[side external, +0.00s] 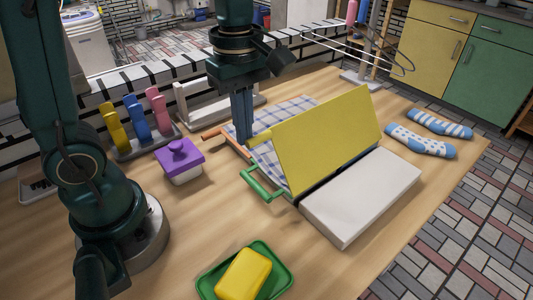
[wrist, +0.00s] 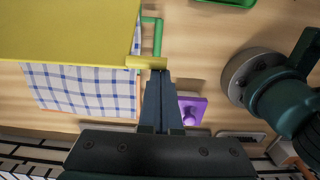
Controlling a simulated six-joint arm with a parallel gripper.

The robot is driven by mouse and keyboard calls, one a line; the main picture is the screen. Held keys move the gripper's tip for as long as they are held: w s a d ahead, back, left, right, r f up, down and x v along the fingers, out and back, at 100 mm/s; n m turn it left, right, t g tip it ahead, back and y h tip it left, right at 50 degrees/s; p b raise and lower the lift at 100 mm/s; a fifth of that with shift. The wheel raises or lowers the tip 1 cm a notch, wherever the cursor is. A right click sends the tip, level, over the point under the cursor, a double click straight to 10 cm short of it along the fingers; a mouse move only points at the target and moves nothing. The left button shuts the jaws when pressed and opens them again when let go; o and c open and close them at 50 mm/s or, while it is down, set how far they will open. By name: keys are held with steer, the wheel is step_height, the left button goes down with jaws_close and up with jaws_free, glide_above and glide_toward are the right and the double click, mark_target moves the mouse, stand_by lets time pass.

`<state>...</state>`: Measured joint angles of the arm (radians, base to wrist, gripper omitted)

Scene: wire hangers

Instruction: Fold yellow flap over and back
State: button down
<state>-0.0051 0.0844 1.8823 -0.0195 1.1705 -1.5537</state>
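The yellow flap (side external: 328,140) is a broad flat panel, raised and tilted, between a blue-and-white checked panel (side external: 290,112) and a white slab (side external: 360,195). It fills the upper left of the wrist view (wrist: 65,30). A short yellow tab (side external: 262,136) sticks out from its edge; it also shows in the wrist view (wrist: 146,62). My gripper (side external: 244,138) points down beside the tab. Its fingers (wrist: 158,78) look close together, with their tips at the tab's end. The contact between them is partly hidden.
A green loop handle (side external: 262,186) and an orange bar (side external: 214,134) stick out near the flap. A purple-lidded box (side external: 180,160) stands left of them. A green tray with a yellow block (side external: 244,275) is in front. Striped and dotted socks (side external: 420,140) lie at right.

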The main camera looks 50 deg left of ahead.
steer(key=d+r+y, duration=0.2)
steer(key=d+r, duration=0.1)
steer(key=d, duration=0.5)
steer(key=d+f+y, duration=0.2)
steer(key=d+f, duration=0.5)
steer(key=d, duration=0.6)
steer(key=shift+f+y, duration=0.15)
steer(key=shift+y, duration=0.15)
steer(key=shift+d+f, duration=0.15)
steer(key=shift+f, duration=0.1)
stand_by(0.6)
steer(key=shift+r, duration=0.1)
stand_by(0.3)
